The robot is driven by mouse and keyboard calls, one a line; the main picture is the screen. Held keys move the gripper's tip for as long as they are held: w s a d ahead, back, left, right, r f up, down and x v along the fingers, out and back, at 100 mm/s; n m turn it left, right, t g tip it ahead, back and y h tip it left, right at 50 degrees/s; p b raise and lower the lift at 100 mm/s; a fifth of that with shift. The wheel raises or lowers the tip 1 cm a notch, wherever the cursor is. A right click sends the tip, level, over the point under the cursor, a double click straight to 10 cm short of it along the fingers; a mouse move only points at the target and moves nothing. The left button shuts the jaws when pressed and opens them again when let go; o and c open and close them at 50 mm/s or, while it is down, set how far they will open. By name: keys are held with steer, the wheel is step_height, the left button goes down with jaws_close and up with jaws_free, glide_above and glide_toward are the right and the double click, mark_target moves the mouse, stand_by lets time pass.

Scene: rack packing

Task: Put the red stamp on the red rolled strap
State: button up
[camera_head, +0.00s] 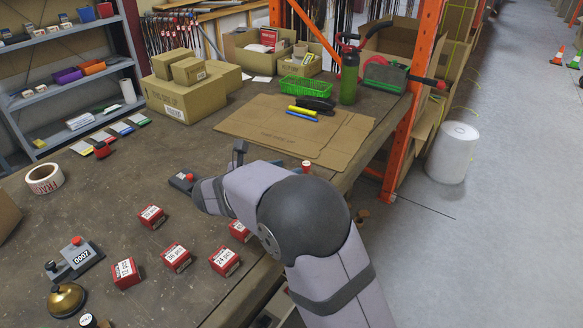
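A small red block with a dark top (103,149), which looks like the red stamp, sits by the flat coloured pads at the left of the bench. A small red and white round item (306,166) stands at the front edge of the cardboard sheet. I cannot tell whether it is the red rolled strap, and no other clear strap roll shows. My arm reaches in from the lower right, its wrist end (207,196) low over the middle of the bench.
Several red labelled boxes (175,257) stand in front. A counter (75,258), brass bell (66,299) and tape roll (44,178) are at left. Cartons (183,97), a green basket (306,91) and a green bottle (349,78) stand behind. Bare bench lies between the pads and boxes.

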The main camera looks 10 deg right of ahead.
steer(key=shift+s+a+r, duration=0.15)
steer(key=shift+s+a, duration=0.1)
steer(key=s+d+f+m+g, duration=0.1)
steer(key=s, duration=0.1)
steer(key=s+d+f+m+g, duration=0.1)
steer(key=s+d+m, duration=0.1)
steer(key=s+d+f+m+g, duration=0.1)
steer(key=s+d+f, duration=0.1)
steer(key=shift+d, duration=0.2)
steer(key=s+f+m+g+y, duration=0.3)
steer(key=s+f+m+y, duration=0.1)
steer(key=s+m, duration=0.7)
steer(key=s+f+m+g+y, duration=0.3)
steer(key=s+f+m+y, duration=0.2)
steer(key=s+m, duration=0.7)
steer(key=s+f, duration=0.1)
steer(key=s, duration=0.2)
steer(key=shift+s+a+f, duration=0.15)
steer(key=shift+s+a, duration=0.05)
steer(key=shift+a, duration=0.15)
